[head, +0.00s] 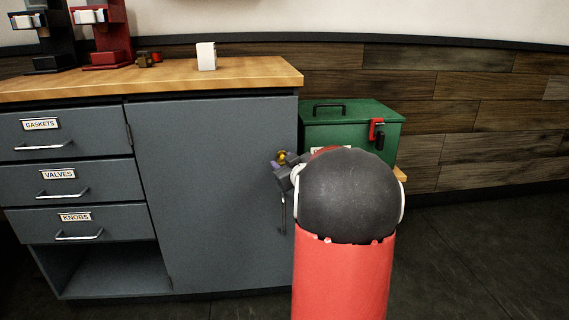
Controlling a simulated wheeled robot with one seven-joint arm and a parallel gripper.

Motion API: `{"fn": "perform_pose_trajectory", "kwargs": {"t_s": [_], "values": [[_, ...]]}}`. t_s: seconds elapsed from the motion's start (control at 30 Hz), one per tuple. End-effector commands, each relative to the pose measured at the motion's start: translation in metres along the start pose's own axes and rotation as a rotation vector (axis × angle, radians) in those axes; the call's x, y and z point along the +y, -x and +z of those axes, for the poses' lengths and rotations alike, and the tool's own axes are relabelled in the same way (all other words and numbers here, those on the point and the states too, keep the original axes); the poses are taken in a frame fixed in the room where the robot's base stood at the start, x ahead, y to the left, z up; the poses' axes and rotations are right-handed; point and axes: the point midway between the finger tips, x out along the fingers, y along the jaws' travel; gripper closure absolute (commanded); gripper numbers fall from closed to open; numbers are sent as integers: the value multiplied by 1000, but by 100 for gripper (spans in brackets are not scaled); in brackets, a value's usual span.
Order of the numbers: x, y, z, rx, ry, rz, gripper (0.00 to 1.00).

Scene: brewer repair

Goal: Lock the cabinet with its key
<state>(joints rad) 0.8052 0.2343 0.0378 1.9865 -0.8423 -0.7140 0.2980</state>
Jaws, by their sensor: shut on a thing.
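The grey cabinet (210,200) has a large door that looks closed, with its vertical handle (283,215) near the right edge. My gripper (284,158) is at the upper right edge of this door, partly hidden behind my own arm. It is shut on a small brass-yellow piece, which looks like the key (282,155). The lock is hidden behind the gripper. I cannot tell whether the key is in the lock or just in front of it.
Drawers labelled GASKETS (65,142), VALVES (70,182) and KNOBS (75,228) are at the left. A green box (350,118) with a red latch (376,128) stands right of the cabinet. Brewers (103,35) and a white card (206,57) are on the wooden counter (180,76). Floor at right is clear.

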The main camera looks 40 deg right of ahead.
Motion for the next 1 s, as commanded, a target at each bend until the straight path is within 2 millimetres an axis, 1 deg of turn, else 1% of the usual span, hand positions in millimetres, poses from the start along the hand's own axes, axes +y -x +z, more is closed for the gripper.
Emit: {"fn": "perform_pose_trajectory", "kwargs": {"t_s": [1.0], "values": [[-2, -1, 1, -292, 903, 1, 85]]}}
